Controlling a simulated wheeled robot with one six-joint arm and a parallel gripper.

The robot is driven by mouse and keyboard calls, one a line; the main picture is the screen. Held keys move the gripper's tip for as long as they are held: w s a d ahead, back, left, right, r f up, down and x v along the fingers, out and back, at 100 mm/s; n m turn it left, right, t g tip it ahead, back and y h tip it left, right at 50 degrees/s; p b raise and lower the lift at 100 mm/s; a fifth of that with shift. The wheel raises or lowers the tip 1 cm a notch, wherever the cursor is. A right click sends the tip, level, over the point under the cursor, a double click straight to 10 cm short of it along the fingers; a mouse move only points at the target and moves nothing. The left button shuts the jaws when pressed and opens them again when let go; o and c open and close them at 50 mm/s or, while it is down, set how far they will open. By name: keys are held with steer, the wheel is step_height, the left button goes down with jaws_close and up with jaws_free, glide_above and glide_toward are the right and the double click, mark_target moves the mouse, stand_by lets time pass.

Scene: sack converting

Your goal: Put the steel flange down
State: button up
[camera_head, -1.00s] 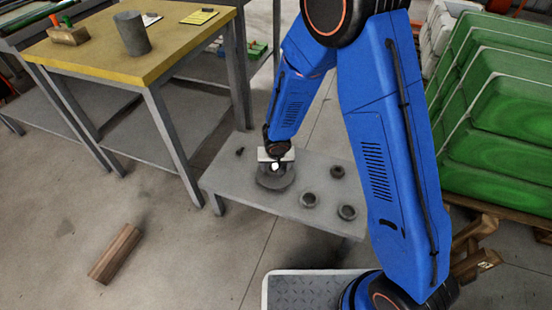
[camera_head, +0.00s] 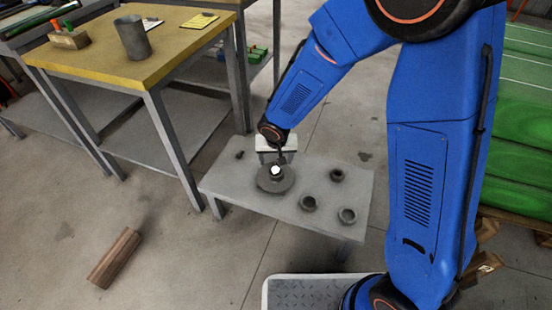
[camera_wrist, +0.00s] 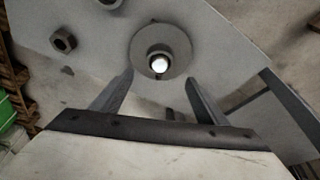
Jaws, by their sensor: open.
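The steel flange (camera_head: 275,181), a round grey disc with a raised hub and a bright centre, lies flat on the low grey bench (camera_head: 235,189). It also shows in the wrist view (camera_wrist: 178,50), just beyond the fingertips. My gripper (camera_head: 273,161) is above and behind the flange in the head view. In the wrist view, the two fingers of my gripper (camera_wrist: 158,85) stand wide apart with nothing between them, and the flange appears clear of them.
A yellow-topped table (camera_head: 90,62) with a grey cup (camera_head: 132,38) stands at left. A wooden block (camera_head: 115,257) lies on the floor. Green crates (camera_head: 520,120) are at right.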

steer(key=shift+s+r, duration=0.1)
steer(key=shift+r, duration=0.1)
steer(key=s+d+r+m, duration=0.1)
steer(key=s+d+r, duration=0.2)
steer(key=d+r, duration=0.7)
steer(key=s+d+r, duration=0.4)
steer(key=d+r, duration=0.5)
steer(key=d, duration=0.1)
steer(key=s+d+r, duration=0.4)
steer(key=s, duration=0.5)
steer(key=s+d+r+t, duration=0.1)
steer(key=s+d+r, duration=0.2)
steer(key=s, duration=0.7)
steer(key=d, duration=0.2)
steer(key=shift+d+r, duration=0.3)
steer(key=shift+r, duration=0.1)
